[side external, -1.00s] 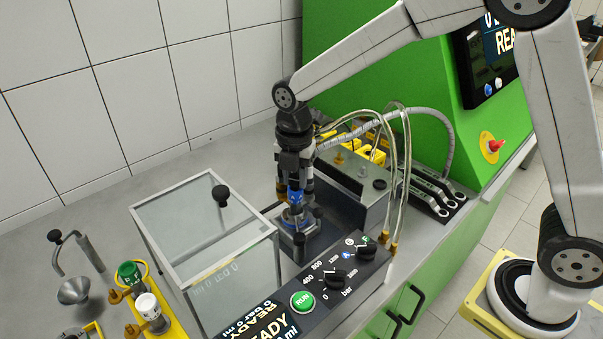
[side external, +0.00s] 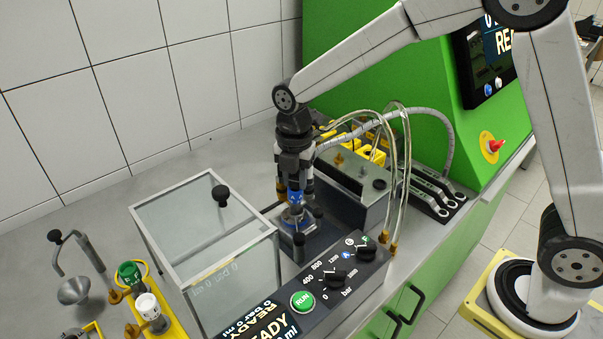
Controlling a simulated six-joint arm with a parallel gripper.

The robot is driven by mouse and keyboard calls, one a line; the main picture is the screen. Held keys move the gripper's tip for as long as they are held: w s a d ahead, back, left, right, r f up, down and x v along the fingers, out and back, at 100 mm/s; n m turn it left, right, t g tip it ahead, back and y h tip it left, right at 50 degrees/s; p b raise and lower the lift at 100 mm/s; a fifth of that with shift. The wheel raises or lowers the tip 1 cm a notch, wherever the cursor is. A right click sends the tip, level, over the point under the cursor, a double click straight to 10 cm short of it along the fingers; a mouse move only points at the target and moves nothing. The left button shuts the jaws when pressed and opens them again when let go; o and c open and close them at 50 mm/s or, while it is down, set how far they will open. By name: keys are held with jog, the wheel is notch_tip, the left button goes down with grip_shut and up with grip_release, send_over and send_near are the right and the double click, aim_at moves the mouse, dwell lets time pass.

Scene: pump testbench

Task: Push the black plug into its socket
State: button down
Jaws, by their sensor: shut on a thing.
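My gripper (side external: 294,195) points straight down over the small pump unit (side external: 292,222) in the middle of the bench. It is shut on the black plug, which the fingers mostly hide. A grey cable (side external: 428,112) runs in an arc from the green cabinet side to behind my gripper. The socket is hidden under the gripper, so I cannot tell whether plug and socket touch.
A glass-lidded box (side external: 205,225) stands close on the left. A control panel with black knobs (side external: 335,278) is in front. Clear hoses (side external: 392,170) and a metal tank (side external: 360,190) crowd the right. The green cabinet (side external: 420,85) rises behind.

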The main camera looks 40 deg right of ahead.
jog(key=shift+f, duration=0.15)
jog(key=shift+c, duration=1.9)
grip_release()
jog(key=shift+r, duration=3.55)
jog(key=shift+s+d+f+m, duration=0.45)
jog(key=shift+d+m, duration=0.1)
jog(key=shift+m, duration=0.45)
jog(key=s+d+f+m+t, duration=0.1)
jog(key=s+d+f+m, duration=0.3)
jog(key=s+m, duration=0.3)
jog(key=s+d+f+m+t, duration=0.1)
jog(key=s+d+f+m, duration=0.3)
jog(key=m, duration=1.1)
jog(key=s, duration=0.3)
jog(key=shift+s+d+f+t, duration=0.3)
jog(key=shift+s+d+f, duration=0.05)
jog(key=shift+d, duration=0.05)
